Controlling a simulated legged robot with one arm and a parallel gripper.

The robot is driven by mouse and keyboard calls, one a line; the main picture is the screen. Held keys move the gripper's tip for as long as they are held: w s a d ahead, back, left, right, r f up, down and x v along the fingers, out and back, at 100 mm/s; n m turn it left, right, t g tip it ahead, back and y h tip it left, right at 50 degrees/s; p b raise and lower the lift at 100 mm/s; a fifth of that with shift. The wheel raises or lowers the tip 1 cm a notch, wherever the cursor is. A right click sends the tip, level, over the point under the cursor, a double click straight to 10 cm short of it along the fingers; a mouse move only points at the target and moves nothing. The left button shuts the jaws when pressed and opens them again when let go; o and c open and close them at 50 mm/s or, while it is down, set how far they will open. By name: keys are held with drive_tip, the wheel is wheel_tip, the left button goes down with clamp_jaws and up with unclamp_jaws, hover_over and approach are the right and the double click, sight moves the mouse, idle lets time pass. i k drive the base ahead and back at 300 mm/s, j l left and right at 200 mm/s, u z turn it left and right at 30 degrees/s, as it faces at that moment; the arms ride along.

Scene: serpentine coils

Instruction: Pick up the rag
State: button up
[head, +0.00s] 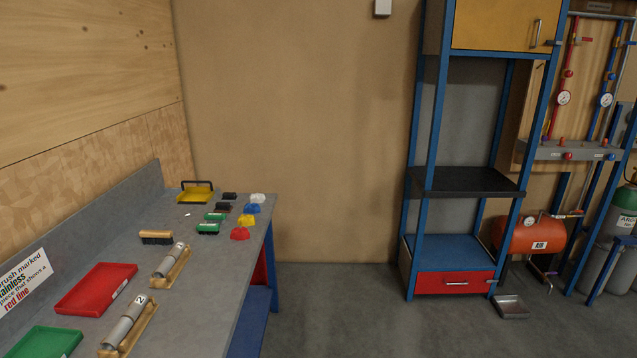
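No item is clearly identifiable as the rag. Several small lumpy coloured items lie in a row near the right edge of the grey workbench (205,280): a white one (258,198), a blue one (251,208), a yellow one (246,220) and a red one (240,233). They are too small to tell whether any is cloth. My gripper is not in view.
The bench also holds a yellow pan (195,193), brushes (156,237), a red tray (97,288), a green tray (45,343) and metal cylinders on wooden cradles (171,262). A blue-framed shelf (466,182) stands right. The floor (340,310) between is clear.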

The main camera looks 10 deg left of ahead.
sight(256, 198)
drive_tip(key=i+u, duration=0.15)
drive_tip(key=i, duration=1.65)
drive_tip(key=i+u, duration=0.1)
drive_tip(key=i, duration=0.5)
drive_tip(key=i+l+u, duration=0.1)
drive_tip(key=i, duration=0.5)
drive_tip(key=i+l+u, duration=0.1)
drive_tip(key=i, duration=0.5)
drive_tip(key=i+u, duration=0.25)
drive_tip(key=u, duration=0.25)
drive_tip(key=i+l+u, duration=0.15)
drive_tip(key=u, duration=0.3)
drive_tip(key=i, duration=0.1)
